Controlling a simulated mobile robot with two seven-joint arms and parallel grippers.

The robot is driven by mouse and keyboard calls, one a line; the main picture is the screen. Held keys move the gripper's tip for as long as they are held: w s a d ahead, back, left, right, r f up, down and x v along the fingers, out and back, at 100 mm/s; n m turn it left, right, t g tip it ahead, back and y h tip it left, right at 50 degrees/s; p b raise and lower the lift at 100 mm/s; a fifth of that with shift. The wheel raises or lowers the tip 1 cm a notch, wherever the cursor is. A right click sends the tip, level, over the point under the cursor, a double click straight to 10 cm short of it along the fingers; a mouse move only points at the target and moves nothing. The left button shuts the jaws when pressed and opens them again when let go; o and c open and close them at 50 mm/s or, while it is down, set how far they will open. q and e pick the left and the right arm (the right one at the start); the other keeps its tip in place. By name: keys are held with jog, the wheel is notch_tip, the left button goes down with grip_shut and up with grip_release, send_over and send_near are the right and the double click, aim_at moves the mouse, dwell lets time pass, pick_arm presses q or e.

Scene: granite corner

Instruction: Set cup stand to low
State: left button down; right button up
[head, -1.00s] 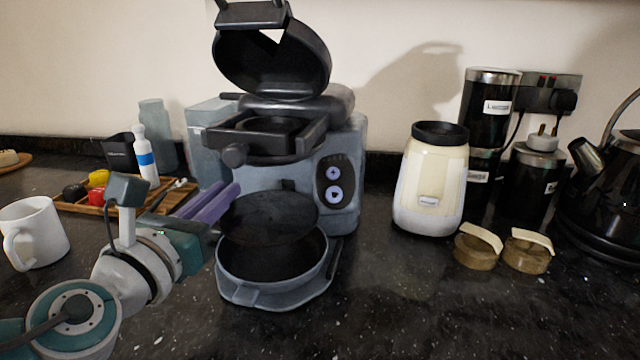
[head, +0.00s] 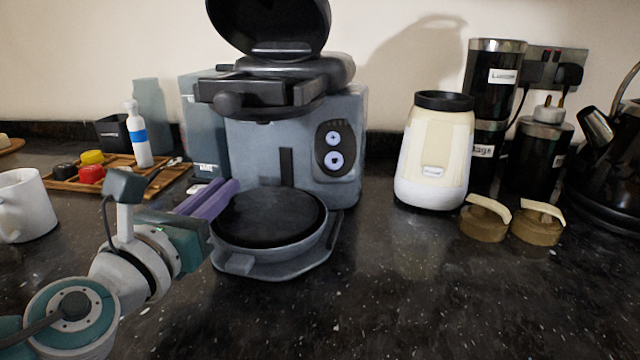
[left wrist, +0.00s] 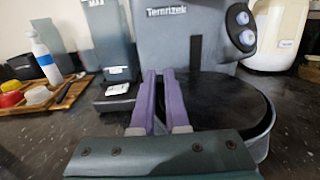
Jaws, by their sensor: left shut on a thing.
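The cup stand (head: 268,218) is a round black plate in a grey dish-like holder at the foot of the grey coffee machine (head: 255,145). It sits level and low, and a dark vertical slot (head: 287,165) shows on the machine above it. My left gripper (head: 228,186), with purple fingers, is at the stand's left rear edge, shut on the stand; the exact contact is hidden. In the left wrist view the fingers (left wrist: 160,75) lie close together, left of the black plate (left wrist: 225,100). My right gripper is not in view.
A white mug (head: 22,205) stands at the left. A wooden tray (head: 165,180) with colored pods and a white bottle (head: 140,140) is behind my arm. A cream grinder (head: 435,155) and two brown-based tools (head: 485,220) stand right. The front counter is clear.

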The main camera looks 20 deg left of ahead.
pick_arm(q)
jog(key=shift+s+f, duration=0.1)
jog(key=shift+f, duration=0.2)
jog(key=c, duration=1.3)
grip_release()
jog(key=o, duration=0.4)
jog(key=shift+r, duration=0.15)
jog(key=s, duration=0.3)
jog(key=s+d, duration=0.1)
jog(key=s, duration=0.5)
jog(key=shift+s+d, duration=0.25)
jog(key=shift+s, duration=0.1)
